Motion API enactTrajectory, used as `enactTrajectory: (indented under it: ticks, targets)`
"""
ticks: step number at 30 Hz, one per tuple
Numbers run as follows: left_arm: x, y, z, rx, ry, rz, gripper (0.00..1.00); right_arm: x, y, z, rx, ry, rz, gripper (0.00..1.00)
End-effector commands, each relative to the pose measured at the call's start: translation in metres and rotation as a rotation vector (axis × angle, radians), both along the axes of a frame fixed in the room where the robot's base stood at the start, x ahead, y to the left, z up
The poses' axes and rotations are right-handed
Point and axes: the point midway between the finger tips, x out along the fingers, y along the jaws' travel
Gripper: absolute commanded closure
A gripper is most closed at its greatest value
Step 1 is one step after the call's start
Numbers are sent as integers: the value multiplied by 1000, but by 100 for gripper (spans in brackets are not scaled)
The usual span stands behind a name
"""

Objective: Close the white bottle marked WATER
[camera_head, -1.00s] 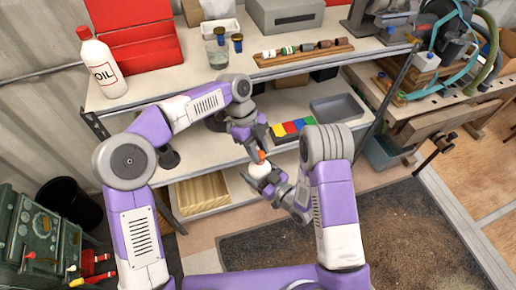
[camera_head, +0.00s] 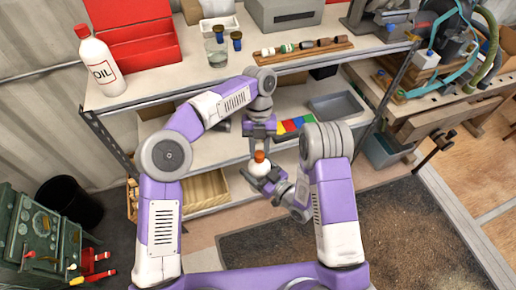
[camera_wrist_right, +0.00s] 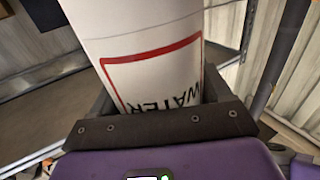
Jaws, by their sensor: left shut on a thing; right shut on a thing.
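The white bottle (camera_head: 259,169) is in my right gripper (camera_head: 267,180), in front of the shelves. In the right wrist view the bottle (camera_wrist_right: 150,45) fills the space between the jaws, and its label reads WATER in a red frame. An orange cap (camera_head: 260,156) shows at the top of the bottle. My left gripper (camera_head: 258,148) is directly above, pointing down, and is shut on the cap. Whether the cap touches the bottle's neck or sits on it is too small to tell.
The shelf unit's top (camera_head: 190,75) carries a white OIL bottle (camera_head: 100,62), a red box (camera_head: 138,45), a glass jar (camera_head: 215,53) and a wooden rack (camera_head: 302,50). Below are colored blocks (camera_head: 293,125), a grey tray (camera_head: 336,106) and a wooden crate (camera_head: 204,190).

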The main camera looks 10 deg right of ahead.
Motion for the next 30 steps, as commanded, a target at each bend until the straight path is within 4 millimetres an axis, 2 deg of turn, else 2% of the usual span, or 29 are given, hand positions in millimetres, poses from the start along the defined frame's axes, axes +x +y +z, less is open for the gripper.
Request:
enactTrajectory:
  ticks: [9, 12, 18, 28, 29, 30]
  targets:
    - [-4, -5, -3, 2, 10, -657, 96, 0, 0, 0, 1, 1, 1, 100]
    - [-5, -5, -3, 2, 15, -770, 96, 0, 0, 0, 0, 0, 0, 100]
    - [-4, -5, -1, 0, 6, -879, 96, 0, 0, 0, 0, -1, 0, 100]
    - [-4, -5, 0, 0, 2, -889, 96, 0, 0, 0, 1, -1, -1, 100]
    - [-4, -5, 0, 1, 2, -888, 65, 0, 0, 0, 1, -1, -1, 100]
    - [-4, -5, 0, 1, 2, -888, 59, 0, 0, 0, 1, -1, -1, 100]
